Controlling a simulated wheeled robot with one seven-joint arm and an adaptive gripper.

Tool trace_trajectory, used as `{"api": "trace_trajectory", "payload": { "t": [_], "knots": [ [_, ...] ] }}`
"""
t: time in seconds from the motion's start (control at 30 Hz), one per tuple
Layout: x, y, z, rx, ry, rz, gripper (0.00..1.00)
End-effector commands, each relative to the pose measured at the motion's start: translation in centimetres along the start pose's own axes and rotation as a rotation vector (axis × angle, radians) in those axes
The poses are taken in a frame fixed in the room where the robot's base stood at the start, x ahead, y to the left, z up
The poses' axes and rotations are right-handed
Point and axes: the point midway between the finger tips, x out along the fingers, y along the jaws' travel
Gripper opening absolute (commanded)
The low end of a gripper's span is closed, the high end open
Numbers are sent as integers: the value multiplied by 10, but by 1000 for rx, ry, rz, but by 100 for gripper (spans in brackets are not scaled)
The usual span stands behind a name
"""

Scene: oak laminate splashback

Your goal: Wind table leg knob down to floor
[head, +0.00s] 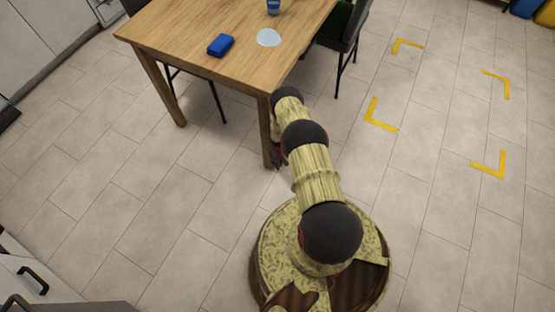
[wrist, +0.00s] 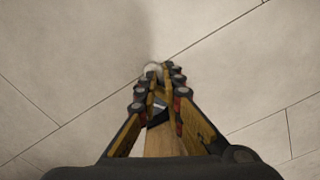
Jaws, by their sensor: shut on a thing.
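The wooden table (head: 215,15) stands at the top of the head view. Its near leg (head: 265,135) comes down to the tiled floor beside my arm. My gripper (head: 278,158) is low at the foot of this leg, partly hidden by my arm. In the wrist view, my gripper (wrist: 158,80) has its fingers drawn together, with the wooden leg (wrist: 163,143) showing between them. A small pale round knob (wrist: 152,67) shows at the fingertips, and the gripper is shut on it. Most of the knob is covered, so its gap to the floor cannot be told.
A blue box (head: 221,45), a pale round mat (head: 268,37) and a blue container (head: 273,6) are on the tabletop. A dark chair (head: 343,35) stands at the table's right. Yellow corner marks (head: 380,118) lie on open floor at right. Cabinets (head: 28,285) are at lower left.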

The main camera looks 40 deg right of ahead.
Motion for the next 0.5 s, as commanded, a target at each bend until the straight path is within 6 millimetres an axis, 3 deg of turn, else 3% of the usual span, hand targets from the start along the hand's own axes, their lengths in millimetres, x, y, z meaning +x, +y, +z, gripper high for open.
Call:
{"api": "trace_trajectory", "payload": {
  "t": [0.5],
  "knots": [
    [-1,-2,4,0,2,1,0]
  ]
}}
